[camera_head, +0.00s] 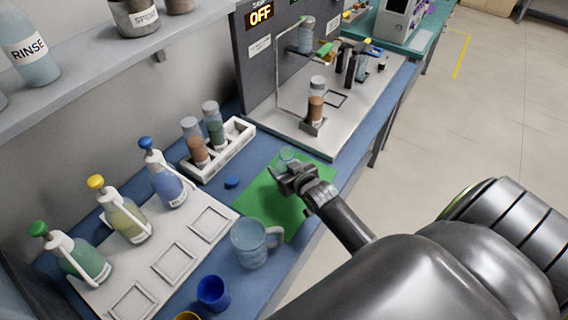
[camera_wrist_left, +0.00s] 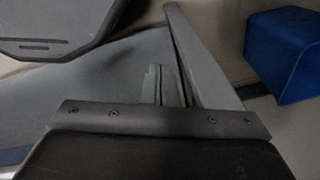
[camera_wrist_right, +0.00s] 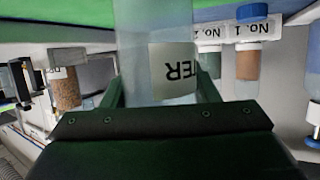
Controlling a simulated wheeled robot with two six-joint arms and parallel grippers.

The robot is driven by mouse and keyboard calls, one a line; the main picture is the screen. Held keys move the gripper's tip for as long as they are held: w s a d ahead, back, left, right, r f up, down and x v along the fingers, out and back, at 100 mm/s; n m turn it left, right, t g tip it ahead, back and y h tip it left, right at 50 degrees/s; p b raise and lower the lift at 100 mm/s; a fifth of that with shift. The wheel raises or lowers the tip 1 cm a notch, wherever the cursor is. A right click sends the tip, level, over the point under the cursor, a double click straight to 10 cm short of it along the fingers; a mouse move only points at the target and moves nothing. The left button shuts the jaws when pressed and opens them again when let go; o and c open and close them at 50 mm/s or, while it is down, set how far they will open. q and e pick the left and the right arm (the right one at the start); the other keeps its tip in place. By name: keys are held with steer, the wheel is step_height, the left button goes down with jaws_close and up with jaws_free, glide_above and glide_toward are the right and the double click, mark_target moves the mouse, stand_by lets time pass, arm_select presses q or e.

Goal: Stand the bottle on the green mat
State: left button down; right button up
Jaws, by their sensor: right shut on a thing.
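The bottle (camera_wrist_right: 140,50) is clear, with a white label ending in "TER", and stands between the fingers of my right gripper (camera_wrist_right: 160,92) in the right wrist view. Only its pale top (camera_head: 287,154) shows behind the gripper in the head view. My right gripper (camera_head: 296,178) is shut on it, above the far part of the green mat (camera_head: 262,199). The bottle looks about upright; I cannot tell whether its base touches the mat. My left gripper (camera_wrist_left: 180,85) shows only in its own wrist view, with no object visible in it; its opening is unclear.
A clear jug (camera_head: 250,244) stands at the mat's near-left edge, by a blue cup (camera_head: 213,292). A blue cap (camera_head: 231,182) lies left of the mat. A white rack (camera_head: 232,150) with two vials and a grey apparatus base (camera_head: 285,127) stand beyond.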

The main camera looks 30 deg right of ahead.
steer(key=o, duration=1.3)
steer(key=shift+f, duration=0.1)
steer(key=shift+s+r, duration=0.1)
steer(key=shift+r, duration=0.1)
steer(key=b+v, duration=0.1)
steer(key=v, duration=1.1)
steer(key=shift+f, duration=0.1)
